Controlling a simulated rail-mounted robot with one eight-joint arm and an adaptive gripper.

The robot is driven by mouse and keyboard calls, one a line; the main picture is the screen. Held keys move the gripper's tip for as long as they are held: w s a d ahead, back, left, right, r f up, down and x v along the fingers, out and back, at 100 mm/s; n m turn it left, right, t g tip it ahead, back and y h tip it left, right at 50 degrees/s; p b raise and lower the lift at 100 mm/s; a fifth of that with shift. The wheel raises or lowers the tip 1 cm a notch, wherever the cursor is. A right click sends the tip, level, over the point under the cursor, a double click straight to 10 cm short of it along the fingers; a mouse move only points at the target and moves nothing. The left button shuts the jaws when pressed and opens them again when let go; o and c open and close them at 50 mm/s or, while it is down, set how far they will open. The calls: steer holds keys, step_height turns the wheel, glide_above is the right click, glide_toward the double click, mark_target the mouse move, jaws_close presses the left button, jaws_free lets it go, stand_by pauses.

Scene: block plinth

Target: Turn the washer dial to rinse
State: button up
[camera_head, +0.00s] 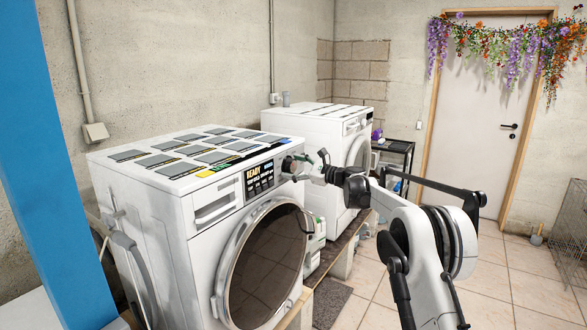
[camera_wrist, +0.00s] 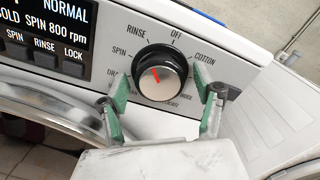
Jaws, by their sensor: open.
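The washer dial (camera_wrist: 160,76) is a round knob with a black rim and silver face on the white washer's panel. Its red mark tilts up and slightly left, toward the RINSE label (camera_wrist: 136,31); I cannot tell if it lines up exactly. SPIN lies left of RINSE, OFF and COTTON to the right. My gripper (camera_wrist: 160,82) is open, with a green-padded finger on each side of the dial; I cannot tell whether they touch it. In the head view the washer (camera_head: 190,235) is at left, with my gripper (camera_head: 307,167) at the panel's right end, partly hiding the dial.
The panel display (camera_wrist: 44,22) reads NORMAL and SPIN 800 rpm, with SPIN, RINSE and LOCK buttons below. The round door (camera_head: 268,268) is shut. A second white machine (camera_head: 325,130) stands behind to the right. Tiled floor (camera_head: 380,290) lies open on the right.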

steer(key=v, duration=1.2)
steer(key=s+d+r+n+h, duration=0.2)
steer(key=s+n+h, duration=0.1)
steer(key=s, duration=0.6)
steer(key=s+d+r+n+g+h, duration=0.1)
steer(key=s+r+n+h, duration=0.15)
steer(key=s, duration=0.75)
steer(key=s+d+r+n+h, duration=0.2)
steer(key=s+r+n, duration=0.1)
steer(key=s, duration=0.6)
steer(key=s+d+f+n+h, duration=0.2)
steer(key=s+d+f+n, duration=0.1)
steer(key=s, duration=0.8)
steer(key=s+d+f+n+h, duration=0.2)
steer(key=s+d+f, duration=0.4)
steer(key=s, duration=0.5)
steer(key=s+d+f+n+h, duration=0.3)
steer(key=s+d+f+h, duration=0.1)
steer(key=s, duration=0.7)
steer(key=shift+d+f+n, duration=0.2)
steer(key=shift+d+n, duration=0.15)
steer(key=shift+d, duration=0.15)
steer(key=shift+h, duration=0.25)
